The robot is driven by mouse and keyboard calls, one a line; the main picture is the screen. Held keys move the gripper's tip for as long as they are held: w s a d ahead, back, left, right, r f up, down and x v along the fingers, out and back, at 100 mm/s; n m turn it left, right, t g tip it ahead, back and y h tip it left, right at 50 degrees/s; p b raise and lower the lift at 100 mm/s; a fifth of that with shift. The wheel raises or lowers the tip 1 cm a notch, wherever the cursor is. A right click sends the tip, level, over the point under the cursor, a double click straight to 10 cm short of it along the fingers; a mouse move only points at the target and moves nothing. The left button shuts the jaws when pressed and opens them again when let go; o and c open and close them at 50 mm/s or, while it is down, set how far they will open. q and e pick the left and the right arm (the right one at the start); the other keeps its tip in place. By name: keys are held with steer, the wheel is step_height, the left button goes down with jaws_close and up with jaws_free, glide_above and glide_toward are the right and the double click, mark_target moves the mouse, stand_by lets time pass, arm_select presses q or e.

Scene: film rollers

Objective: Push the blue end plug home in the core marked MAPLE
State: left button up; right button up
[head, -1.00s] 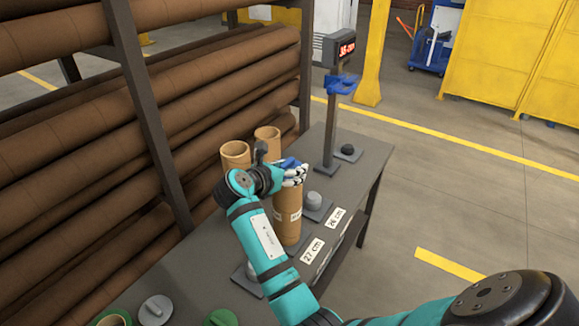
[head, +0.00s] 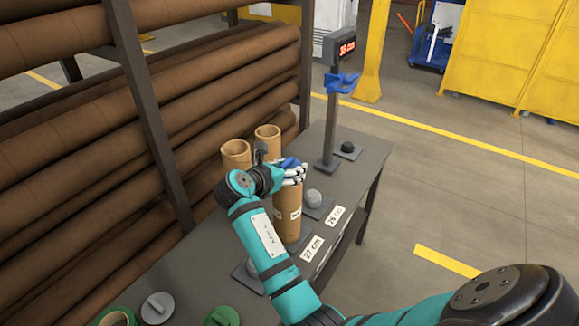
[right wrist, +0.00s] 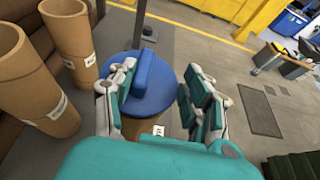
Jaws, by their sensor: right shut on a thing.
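The blue end plug (head: 289,162) shows at my right gripper, on top of the front brown core (head: 288,215). In the right wrist view the plug (right wrist: 152,85) is a round blue disc with a raised grip bar, over the mouth of the core. My right gripper (head: 298,175) is shut on the plug, with fingers on both sides of it (right wrist: 160,95). The core stands upright; its label is too small to read. How deep the plug sits is hidden by the fingers. My left gripper is out of view.
Two open cores, one left (head: 235,155) and one right (head: 267,137), stand close behind. Grey and green plugs lie on the near bench (head: 165,270). A gauge post (head: 333,130) with a blue arm stands to the right. A rack of long tubes (head: 230,80) borders the left.

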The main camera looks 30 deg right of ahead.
steer(key=shift+p, duration=0.75)
stand_by(0.6)
steer(key=shift+f, duration=0.45)
stand_by(0.9)
steer(key=o, duration=1.7)
steer(key=shift+c, duration=0.2)
steer(key=shift+r, duration=0.1)
